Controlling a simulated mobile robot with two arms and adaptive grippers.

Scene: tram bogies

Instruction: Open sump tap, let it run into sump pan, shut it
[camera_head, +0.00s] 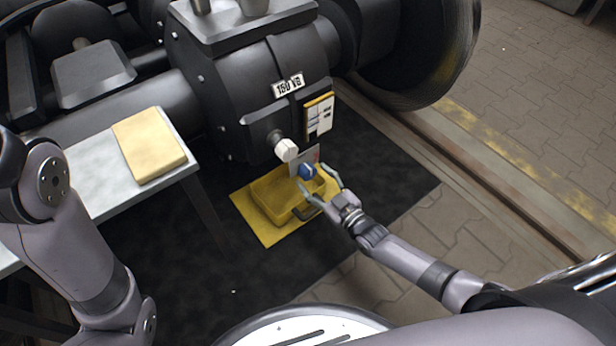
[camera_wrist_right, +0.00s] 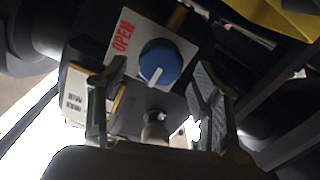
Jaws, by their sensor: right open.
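The sump tap's blue knob (camera_head: 306,171) sits on a small pale plate (camera_head: 302,157) low on the black gearbox housing. In the right wrist view the blue knob (camera_wrist_right: 160,62) bears a short white mark, and the plate (camera_wrist_right: 122,38) reads OPEN in red. My right gripper (camera_head: 314,181) is open, its fingers reaching to either side of the knob; in the wrist view the fingers (camera_wrist_right: 155,85) stand apart with the knob between and beyond them. I cannot tell if they touch it. The yellow sump pan (camera_head: 273,204) lies below the tap. My left arm shows, its gripper does not.
A white faceted knob (camera_head: 287,150) juts out just above left of the tap. A label card (camera_head: 319,116) hangs on the housing. A wheel (camera_head: 425,50) and rail lie right.

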